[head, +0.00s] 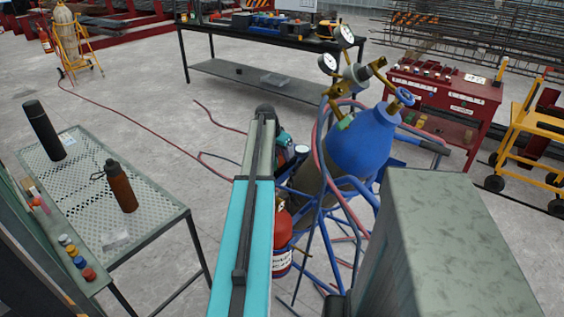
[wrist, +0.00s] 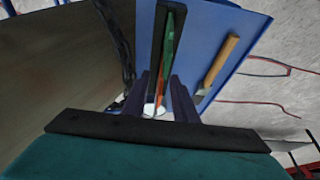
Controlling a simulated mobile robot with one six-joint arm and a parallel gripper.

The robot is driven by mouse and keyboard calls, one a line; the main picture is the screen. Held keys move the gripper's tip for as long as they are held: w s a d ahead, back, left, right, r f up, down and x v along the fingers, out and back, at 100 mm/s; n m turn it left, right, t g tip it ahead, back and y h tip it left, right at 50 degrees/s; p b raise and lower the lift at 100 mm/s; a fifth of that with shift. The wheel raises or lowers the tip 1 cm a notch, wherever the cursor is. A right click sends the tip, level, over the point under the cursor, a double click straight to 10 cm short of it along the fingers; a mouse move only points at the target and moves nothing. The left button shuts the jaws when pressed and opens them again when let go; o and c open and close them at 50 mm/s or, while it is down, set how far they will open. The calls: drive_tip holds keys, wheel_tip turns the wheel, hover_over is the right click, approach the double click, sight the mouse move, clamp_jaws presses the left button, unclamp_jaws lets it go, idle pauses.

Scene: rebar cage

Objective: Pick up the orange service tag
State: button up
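I cannot make out the orange service tag for certain in either view. In the wrist view, the two dark fingers of my gripper (wrist: 163,82) stand apart with a gap between them. A narrow orange strip (wrist: 162,74) shows in line with that gap, below a green strip inside a long black frame; whether it is the tag I cannot tell. A small white piece (wrist: 153,110) shows lower between the fingers. Contact cannot be judged. In the head view, my arm reaches toward the gas cylinders, and the fingers cannot be made out.
A blue panel (wrist: 215,28) with a wooden-handled tool (wrist: 219,66) lies ahead in the wrist view. The blue-topped cylinder (head: 362,143) with gauges and hoses stands right of my arm. A perforated table (head: 85,205) with bottles is left. A dark workbench (head: 240,77) stands behind.

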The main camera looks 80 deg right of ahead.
clamp_jaws()
drive_tip(key=shift+r, duration=0.15)
wheel_tip(320, 180, up, 28)
drive_tip(key=b, duration=0.2)
idle(0.7)
idle(0.5)
